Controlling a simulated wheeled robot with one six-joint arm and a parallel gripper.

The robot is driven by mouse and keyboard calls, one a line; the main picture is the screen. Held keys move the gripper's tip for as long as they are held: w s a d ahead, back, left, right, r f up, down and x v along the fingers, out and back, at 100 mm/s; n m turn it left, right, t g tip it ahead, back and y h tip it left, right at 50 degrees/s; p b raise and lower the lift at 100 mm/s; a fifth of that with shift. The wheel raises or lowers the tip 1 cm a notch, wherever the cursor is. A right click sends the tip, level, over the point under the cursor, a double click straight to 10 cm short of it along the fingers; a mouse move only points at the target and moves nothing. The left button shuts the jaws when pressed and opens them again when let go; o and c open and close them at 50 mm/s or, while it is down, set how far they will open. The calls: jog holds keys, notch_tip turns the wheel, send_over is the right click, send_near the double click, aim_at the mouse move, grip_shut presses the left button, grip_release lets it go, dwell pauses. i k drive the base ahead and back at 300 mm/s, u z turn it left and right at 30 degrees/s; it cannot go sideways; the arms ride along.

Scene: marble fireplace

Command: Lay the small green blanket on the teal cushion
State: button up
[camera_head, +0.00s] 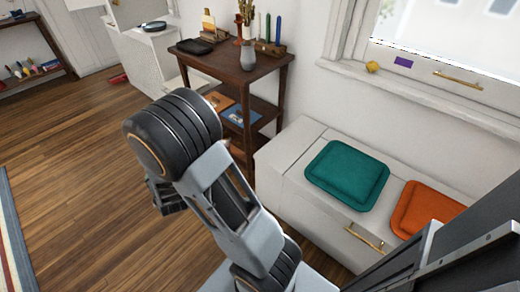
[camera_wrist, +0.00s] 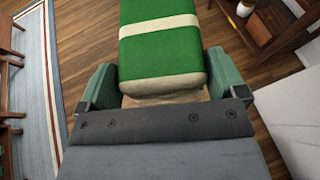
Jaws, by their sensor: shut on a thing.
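The small green blanket (camera_wrist: 160,55) is folded, with a cream stripe across it and a cream edge. In the wrist view my gripper (camera_wrist: 163,82) is shut on it, with one greenish finger on each side. The blanket is held above the wooden floor. The teal cushion (camera_head: 347,174) lies flat on the white bench at the right in the head view, with nothing on it.
An orange cushion (camera_head: 431,211) lies beside the teal one on the white bench (camera_head: 290,165). A dark wooden shelf (camera_head: 240,70) with bottles, a vase and candles stands behind the bench. The window sill (camera_head: 430,80) holds a yellow ball (camera_head: 372,67). Floor at left is open.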

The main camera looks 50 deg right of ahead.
aim_at(352, 165)
jog(key=z, duration=0.5)
jog(key=k, duration=1.15)
jog(key=i, duration=0.8)
jog(key=z, duration=0.15)
